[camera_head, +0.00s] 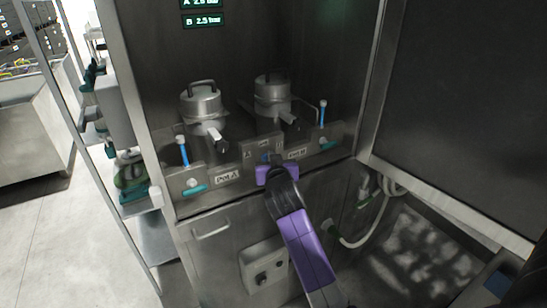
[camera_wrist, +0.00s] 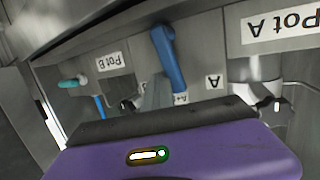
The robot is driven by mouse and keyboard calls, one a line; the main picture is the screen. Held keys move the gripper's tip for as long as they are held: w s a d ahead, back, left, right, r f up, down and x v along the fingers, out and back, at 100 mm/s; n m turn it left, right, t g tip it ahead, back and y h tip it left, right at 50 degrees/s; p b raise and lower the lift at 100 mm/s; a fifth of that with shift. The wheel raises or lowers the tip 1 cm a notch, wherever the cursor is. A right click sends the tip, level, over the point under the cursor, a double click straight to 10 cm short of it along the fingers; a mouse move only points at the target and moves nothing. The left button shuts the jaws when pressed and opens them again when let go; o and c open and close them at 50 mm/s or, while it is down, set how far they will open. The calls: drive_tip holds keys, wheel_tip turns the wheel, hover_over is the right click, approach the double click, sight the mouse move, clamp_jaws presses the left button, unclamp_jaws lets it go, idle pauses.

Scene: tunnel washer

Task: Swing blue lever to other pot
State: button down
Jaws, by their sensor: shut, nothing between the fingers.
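The blue lever (camera_wrist: 167,58) shows in the middle of the wrist view, on the steel panel between the A and B marks. That view is upside down. The lever slants, with its lower picture end toward the A mark (camera_wrist: 212,82). In the head view only a small blue part of it (camera_head: 265,157) shows above my gripper. My gripper (camera_head: 268,169) is shut and empty, close in front of the panel's middle. I cannot tell whether it touches the lever. Pot A (camera_head: 202,104) stands at left and pot B (camera_head: 271,97) at right, behind the panel.
Upright blue handles with white tops stand at the left (camera_head: 183,150) and right (camera_head: 323,112). Teal valve handles sit near the Pot A label (camera_head: 228,177) and the Pot B label (camera_head: 297,153). A control box (camera_head: 264,267) and a hose (camera_head: 362,238) are below.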

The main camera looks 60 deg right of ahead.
sight(258, 145)
drive_tip(key=shift+t, duration=0.6)
drive_tip(key=shift+w+a+r, duration=0.7)
drive_tip(key=shift+a+r, duration=0.05)
drive_tip(key=shift+r, duration=0.15)
drive_tip(key=shift+w+a+r, duration=0.7)
drive_tip(key=shift+r, duration=0.15)
drive_tip(key=shift+a+f+b, duration=0.25)
drive_tip(key=shift+b, duration=0.1)
drive_tip(key=shift+a+f+b, duration=0.3)
drive_tip(key=shift+f, duration=0.25)
drive_tip(key=shift+s+a+f+b, duration=0.1)
drive_tip(key=shift+s+f+b, duration=0.25)
drive_tip(key=shift+f, duration=0.15)
drive_tip(key=shift+a+f+b, duration=0.2)
drive_tip(key=shift+a+b, duration=0.1)
drive_tip(key=shift+a, duration=0.05)
drive_tip(key=shift+s, duration=0.2)
drive_tip(key=shift+s+f, duration=0.15)
drive_tip(key=shift+s, duration=0.15)
